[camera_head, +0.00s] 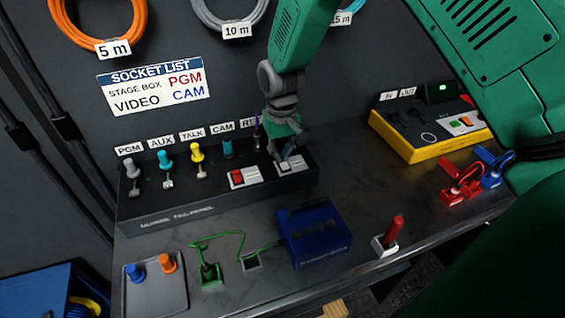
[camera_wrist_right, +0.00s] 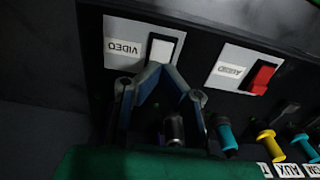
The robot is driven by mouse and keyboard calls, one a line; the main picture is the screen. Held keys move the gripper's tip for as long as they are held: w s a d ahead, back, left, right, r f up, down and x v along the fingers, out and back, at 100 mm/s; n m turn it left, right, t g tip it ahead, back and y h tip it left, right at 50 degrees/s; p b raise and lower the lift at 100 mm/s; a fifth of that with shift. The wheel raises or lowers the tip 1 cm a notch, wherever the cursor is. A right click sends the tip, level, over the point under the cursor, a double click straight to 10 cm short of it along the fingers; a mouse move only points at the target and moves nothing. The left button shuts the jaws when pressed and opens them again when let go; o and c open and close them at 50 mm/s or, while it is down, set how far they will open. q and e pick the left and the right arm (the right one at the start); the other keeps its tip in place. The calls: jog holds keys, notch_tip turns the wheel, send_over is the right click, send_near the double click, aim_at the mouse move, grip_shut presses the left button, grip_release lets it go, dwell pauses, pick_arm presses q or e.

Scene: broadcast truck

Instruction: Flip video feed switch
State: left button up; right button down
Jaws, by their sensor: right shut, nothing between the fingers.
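The video switch is a white rocker on a pale plate marked VIDEO (camera_wrist_right: 163,50); in the head view its plate (camera_head: 297,168) is at the right end of the dark panel. My right gripper (camera_head: 284,158) hangs over this plate and hides part of it. In the wrist view the right gripper's fingertips (camera_wrist_right: 158,72) meet just at the lower edge of the white rocker. They hold nothing; I cannot tell whether they touch it. A red audio rocker (camera_wrist_right: 262,79) is beside it; it also shows in the head view (camera_head: 237,176). My left gripper is not in view.
A blue box (camera_head: 315,236), a red-handled lever (camera_head: 393,231) and a yellow-edged device (camera_head: 430,130) are on the bench. Cable coils hang on the wall above.

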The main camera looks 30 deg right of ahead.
jog(key=shift+a, duration=0.15)
jog(key=r+p, duration=0.1)
jog(key=d+r+p, duration=0.1)
jog(key=shift+r+p, duration=0.3)
jog(key=shift+p, duration=0.1)
jog(key=r+p, duration=0.3)
jog(key=shift+a+r, duration=0.25)
jog(key=shift+a, duration=0.1)
jog(key=shift+r+p, duration=0.45)
jog(key=shift+p, duration=0.1)
jog(key=shift+d+f, duration=0.1)
jog(key=shift+d, duration=0.05)
jog(key=shift+d, duration=0.1)
